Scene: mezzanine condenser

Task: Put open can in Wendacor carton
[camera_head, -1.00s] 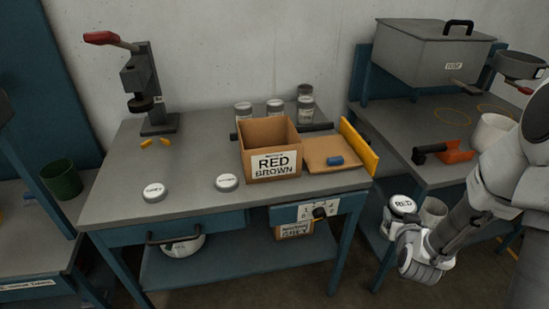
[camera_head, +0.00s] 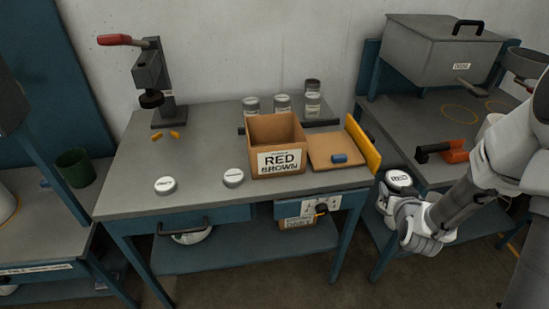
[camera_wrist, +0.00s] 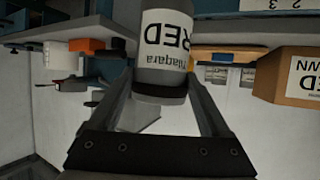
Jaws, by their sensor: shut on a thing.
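My gripper (camera_head: 393,202) is at the right of the head view, low beside the right end of the table, and is shut on a can (camera_head: 399,179) labelled RED. In the wrist view the same can (camera_wrist: 165,45) is between the fingers (camera_wrist: 160,92), its label reading Niagara RED upside down, with a dark band at its near end. I cannot tell whether it is open. An open-topped cardboard carton (camera_head: 282,161) labelled RED BROWN stands on the table, apart from the can. Its small top print is unreadable. It also shows in the wrist view (camera_wrist: 280,87).
The carton's surroundings include a brown board with a blue item (camera_head: 339,158), a yellow-orange upright bar (camera_head: 363,146), and several cans (camera_head: 282,104) behind. Two round white-topped items (camera_head: 166,185) sit at front left.

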